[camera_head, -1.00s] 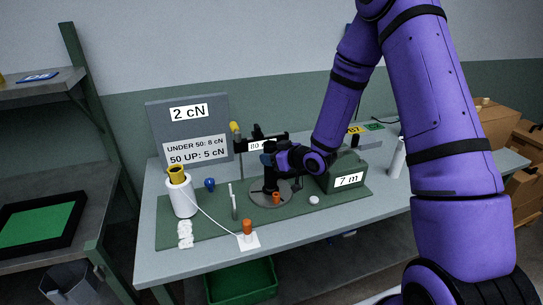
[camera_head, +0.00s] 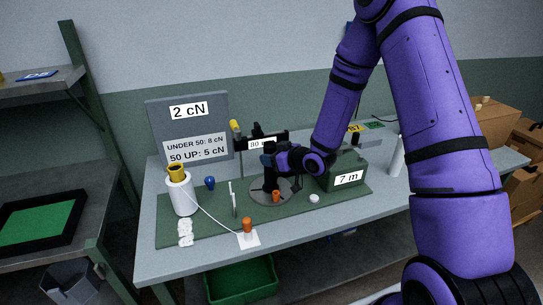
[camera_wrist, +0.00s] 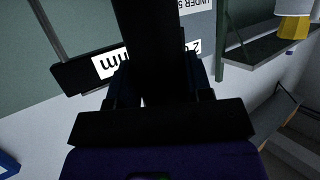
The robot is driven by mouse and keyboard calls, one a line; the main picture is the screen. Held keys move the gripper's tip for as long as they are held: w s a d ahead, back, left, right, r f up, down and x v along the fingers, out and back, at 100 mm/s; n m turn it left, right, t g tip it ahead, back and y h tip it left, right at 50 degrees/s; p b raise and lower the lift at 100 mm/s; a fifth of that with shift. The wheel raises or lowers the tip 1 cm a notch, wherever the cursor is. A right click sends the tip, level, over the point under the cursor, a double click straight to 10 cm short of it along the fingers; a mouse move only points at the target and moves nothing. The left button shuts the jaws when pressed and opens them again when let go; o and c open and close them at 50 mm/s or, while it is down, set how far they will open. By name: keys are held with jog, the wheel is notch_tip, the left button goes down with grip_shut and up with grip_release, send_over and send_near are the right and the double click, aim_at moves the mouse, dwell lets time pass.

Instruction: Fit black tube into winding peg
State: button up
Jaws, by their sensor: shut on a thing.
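My gripper (camera_head: 275,160) is above the round grey base (camera_head: 287,191) on the green mat and is shut on the black tube (camera_head: 270,180). The tube looks upright over the base, but I cannot tell whether its lower end touches anything. In the wrist view the black tube (camera_wrist: 155,45) fills the middle, between the fingers. A short orange peg (camera_head: 276,196) stands at the front of the base, just beside the tube. I cannot tell for certain which part is the winding peg; anything under the tube is hidden.
A white cone with a yellow top (camera_head: 180,193) stands at left, its thread running to an orange piece (camera_head: 247,226) on a white card. A thin post (camera_head: 234,200) stands left of the base. A green "7 m" box (camera_head: 346,172) is close on the right.

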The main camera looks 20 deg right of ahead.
jog(key=shift+f, duration=0.25)
dwell(0.5)
jog(key=o, duration=1.1)
jog(key=shift+v, duration=4)
